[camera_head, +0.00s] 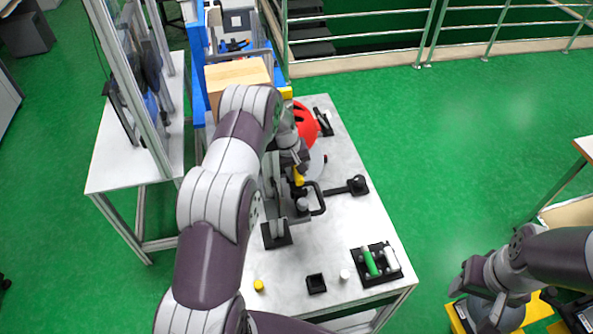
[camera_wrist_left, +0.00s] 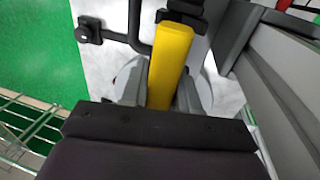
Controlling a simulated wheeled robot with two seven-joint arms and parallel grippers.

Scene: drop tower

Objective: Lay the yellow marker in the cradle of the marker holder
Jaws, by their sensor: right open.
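The yellow marker (camera_wrist_left: 171,60) shows in the left wrist view as a long yellow bar. Its near end lies between the grey fingers of my left gripper (camera_wrist_left: 160,92), which is shut on it. Its far end meets a black bracket (camera_wrist_left: 185,14), which may be part of the marker holder; I cannot tell whether the marker rests in a cradle. In the head view the marker (camera_head: 299,177) shows below my left gripper (camera_head: 296,166), beside a black bent rod (camera_head: 320,199). My right gripper (camera_head: 466,283) is open and empty, right of the table.
A red helmet (camera_head: 306,126) sits behind my left gripper. A black tray (camera_head: 359,257) holds a green marker (camera_head: 371,262) and a white marker (camera_head: 391,259) at front right. A small yellow cylinder (camera_head: 259,285), black square cup (camera_head: 316,284) and white cylinder (camera_head: 344,275) stand along the front.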

